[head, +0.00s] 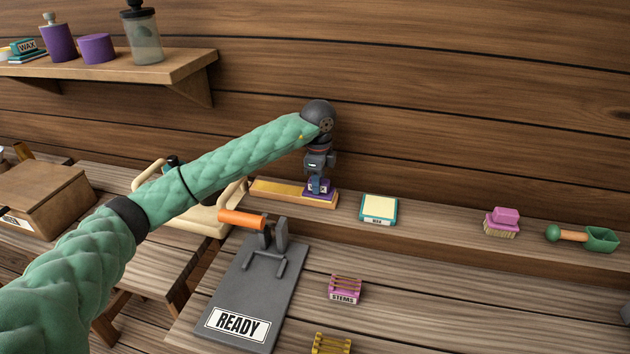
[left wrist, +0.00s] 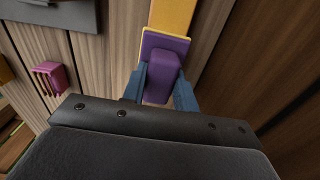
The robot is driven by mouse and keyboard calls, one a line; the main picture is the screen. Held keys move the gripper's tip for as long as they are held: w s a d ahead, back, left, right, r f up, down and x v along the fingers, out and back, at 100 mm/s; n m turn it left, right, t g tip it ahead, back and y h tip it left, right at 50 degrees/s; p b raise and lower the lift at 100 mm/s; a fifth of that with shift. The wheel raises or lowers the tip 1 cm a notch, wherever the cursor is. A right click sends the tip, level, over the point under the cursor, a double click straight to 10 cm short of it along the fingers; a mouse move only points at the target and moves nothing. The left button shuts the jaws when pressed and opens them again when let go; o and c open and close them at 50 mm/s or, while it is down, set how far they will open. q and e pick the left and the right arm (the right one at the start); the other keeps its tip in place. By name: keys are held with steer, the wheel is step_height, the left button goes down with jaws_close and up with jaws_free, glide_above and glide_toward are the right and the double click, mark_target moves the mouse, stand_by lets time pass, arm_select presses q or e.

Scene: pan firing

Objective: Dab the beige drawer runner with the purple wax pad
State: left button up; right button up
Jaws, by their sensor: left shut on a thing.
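My left gripper (head: 318,186) reaches down from the green arm over the right end of the beige drawer runner (head: 275,190). It is shut on the purple wax pad (head: 321,194). In the left wrist view the purple pad (left wrist: 163,82) sits between the two blue fingers, with a yellowish edge beneath it. The runner (left wrist: 172,15) shows beyond the pad there. The pad is over the runner's end and looks to be touching it, though the contact is hidden. My right gripper is not in view.
A teal-edged wax block (head: 379,208), a pink brush (head: 501,222) and a green scoop (head: 600,238) stand along the raised ledge to the right. A grey READY board (head: 250,290) with an orange handle and a pink STEMS rack (head: 345,289) lie in front.

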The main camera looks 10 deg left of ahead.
arm_select(q)
steer(key=shift+f, duration=0.2)
steer(key=shift+a+r, duration=0.1)
steer(key=shift+a, duration=0.75)
steer(key=shift+d, duration=0.2)
steer(key=shift+d+r, duration=0.2)
steer(key=shift+d, duration=0.45)
steer(key=shift+a, duration=0.1)
steer(key=shift+a+f+b, duration=0.1)
steer(key=shift+a+b, duration=0.2)
steer(key=shift+a, duration=0.45)
steer(key=shift+d, duration=0.15)
